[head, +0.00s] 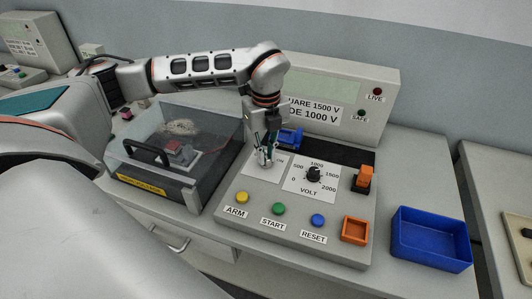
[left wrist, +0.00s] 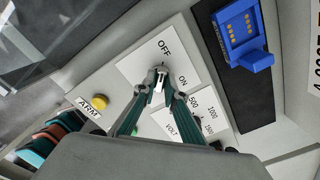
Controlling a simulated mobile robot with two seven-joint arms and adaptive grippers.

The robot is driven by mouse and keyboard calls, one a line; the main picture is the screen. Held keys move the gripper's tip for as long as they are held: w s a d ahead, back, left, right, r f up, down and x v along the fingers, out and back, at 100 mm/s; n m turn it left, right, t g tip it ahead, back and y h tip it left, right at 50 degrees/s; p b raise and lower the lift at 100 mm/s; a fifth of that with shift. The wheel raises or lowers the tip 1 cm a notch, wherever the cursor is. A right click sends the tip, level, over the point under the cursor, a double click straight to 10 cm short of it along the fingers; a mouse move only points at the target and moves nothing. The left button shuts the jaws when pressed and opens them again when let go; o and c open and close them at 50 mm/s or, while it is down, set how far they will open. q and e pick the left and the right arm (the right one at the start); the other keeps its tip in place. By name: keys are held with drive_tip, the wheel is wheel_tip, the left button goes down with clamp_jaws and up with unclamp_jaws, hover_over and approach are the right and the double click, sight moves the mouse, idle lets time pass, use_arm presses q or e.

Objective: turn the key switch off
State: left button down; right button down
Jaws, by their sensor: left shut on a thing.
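My left gripper (head: 267,157) reaches down onto the key switch plate at the left of the sloped control panel (head: 232,211). In the left wrist view, the gripper (left wrist: 161,82) is shut on the key (left wrist: 159,85), a small pale piece between the fingertips. The white plate (left wrist: 138,66) around it reads OFF above the key and ON to its right. I cannot clearly tell which label the key points to. In the head view the fingers hide the key. My right gripper is not in view.
The black VOLT knob (head: 314,174) is close to the right of the gripper. A blue connector (head: 291,137) sits behind it. The ARM button (head: 242,197) is in front. A clear-lidded box (head: 158,184) stands left, and an empty blue bin (head: 430,240) stands right.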

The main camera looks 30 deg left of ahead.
use_arm(q)
drive_tip(key=c, duration=2.1)
unclamp_jaws()
drive_tip(key=shift+r, duration=0.15)
wheel_tip(320, 180, up, 12)
drive_tip(key=shift+f, duration=0.1)
